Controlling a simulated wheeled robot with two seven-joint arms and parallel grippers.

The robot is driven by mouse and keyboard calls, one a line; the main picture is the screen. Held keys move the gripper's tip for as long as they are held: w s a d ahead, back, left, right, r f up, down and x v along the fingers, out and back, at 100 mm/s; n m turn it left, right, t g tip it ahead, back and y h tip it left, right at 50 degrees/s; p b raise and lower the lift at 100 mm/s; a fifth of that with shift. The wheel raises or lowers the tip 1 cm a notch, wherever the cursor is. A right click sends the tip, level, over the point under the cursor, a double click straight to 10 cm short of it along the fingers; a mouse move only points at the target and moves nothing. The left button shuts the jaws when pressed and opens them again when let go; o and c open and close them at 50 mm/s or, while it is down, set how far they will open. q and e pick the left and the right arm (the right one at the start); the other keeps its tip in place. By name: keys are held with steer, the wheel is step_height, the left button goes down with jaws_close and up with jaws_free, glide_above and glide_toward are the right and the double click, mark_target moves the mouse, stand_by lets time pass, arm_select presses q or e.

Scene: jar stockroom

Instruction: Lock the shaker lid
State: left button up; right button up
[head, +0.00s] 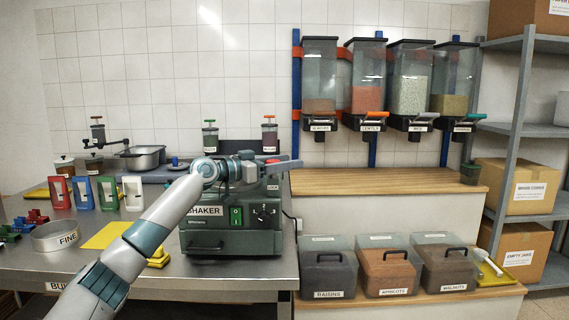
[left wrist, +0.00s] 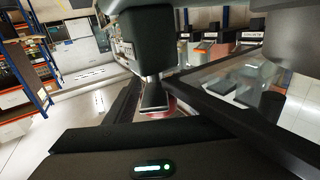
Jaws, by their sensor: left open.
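The shaker (head: 205,240) is a dark green machine on the metal bench in the head view, with a green switch and a dark knob on its front. A small LOCK label (head: 272,187) is at its upper right. A red part (head: 272,161) shows at the top, beside my left gripper (head: 280,165). My left gripper is open over the top of the shaker and hides much of the lid. In the left wrist view a red part (left wrist: 157,112) shows near the gripper, partly covered. I cannot tell whether the lid is locked or whether the gripper touches it.
Lidded bins, including RAISINS (head: 328,268), stand low at right. Dispensers (head: 368,88) hang above the wooden counter (head: 390,182), which is mostly clear.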

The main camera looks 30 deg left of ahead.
arm_select(q)
steer(key=shift+s+a, duration=0.1)
steer(key=shift+s+a+f, duration=0.15)
steer(key=shift+s+a, duration=0.15)
steer(key=shift+s, duration=0.25)
steer(key=b+v, duration=0.3)
steer(key=v, duration=1.2)
steer(key=shift+s+a, duration=0.15)
steer(key=shift+s, duration=0.25)
arm_select(e)
steer(key=w+a+r+t+y, duration=0.2)
steer(key=w+a+r+t, duration=0.2)
steer(key=shift+w, duration=0.2)
steer(key=shift+a, duration=0.15)
